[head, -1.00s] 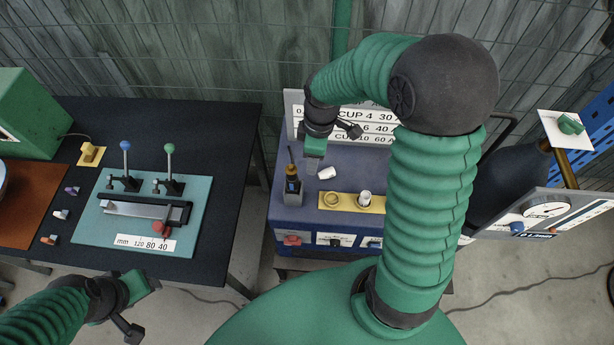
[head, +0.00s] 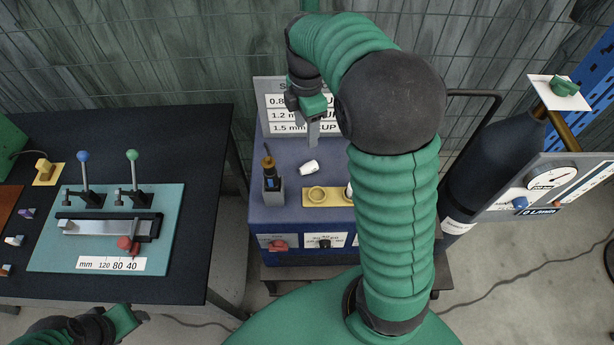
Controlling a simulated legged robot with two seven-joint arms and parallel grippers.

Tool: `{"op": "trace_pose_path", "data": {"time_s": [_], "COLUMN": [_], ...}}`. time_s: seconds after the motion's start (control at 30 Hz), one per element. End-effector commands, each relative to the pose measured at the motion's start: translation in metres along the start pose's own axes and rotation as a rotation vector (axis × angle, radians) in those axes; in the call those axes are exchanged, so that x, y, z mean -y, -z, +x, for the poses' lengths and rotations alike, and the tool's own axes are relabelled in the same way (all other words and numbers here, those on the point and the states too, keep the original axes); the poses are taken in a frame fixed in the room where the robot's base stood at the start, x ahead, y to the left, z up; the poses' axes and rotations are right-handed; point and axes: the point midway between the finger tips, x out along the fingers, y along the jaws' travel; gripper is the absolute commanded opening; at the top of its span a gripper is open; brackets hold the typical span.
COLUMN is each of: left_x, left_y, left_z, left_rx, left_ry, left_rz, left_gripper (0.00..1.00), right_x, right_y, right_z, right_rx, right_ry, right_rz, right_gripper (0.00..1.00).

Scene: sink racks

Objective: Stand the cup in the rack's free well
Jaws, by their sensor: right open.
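The white cup (head: 309,168) lies on its side on top of the blue machine, behind the yellow rack (head: 334,204). The rack's left well (head: 317,194) is an empty ring. A second white cup (head: 349,190) stands at the rack's right part, mostly hidden by my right arm. My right gripper (head: 313,127) is open and empty, above and behind the lying cup and apart from it. My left gripper (head: 125,320) is at the bottom left, far from the rack; its jaws do not show clearly.
A torch-like tool in a grey holder (head: 273,190) stands left of the cup. A white label board (head: 285,114) rises behind. A dark gas cylinder (head: 490,165) with a gauge panel (head: 545,185) is at right. A dark bench (head: 195,220) with a teal fixture (head: 165,225) is at left.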

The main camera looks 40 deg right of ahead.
Motion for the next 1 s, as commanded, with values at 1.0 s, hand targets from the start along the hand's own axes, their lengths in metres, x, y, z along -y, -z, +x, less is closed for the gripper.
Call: {"op": "trace_pose_path", "data": {"time_s": [1.0], "left_x": [0.000], "left_y": [0.001], "left_z": [-0.005], "left_rx": [-0.001], "left_ry": [0.000], "left_rz": [0.000], "left_gripper": [0.51], "right_x": [-0.004], "right_y": [-0.008], "right_z": [0.166], "right_rx": [-0.002], "right_ry": [0.011], "right_rz": [-0.066], "right_gripper": [0.54]}}
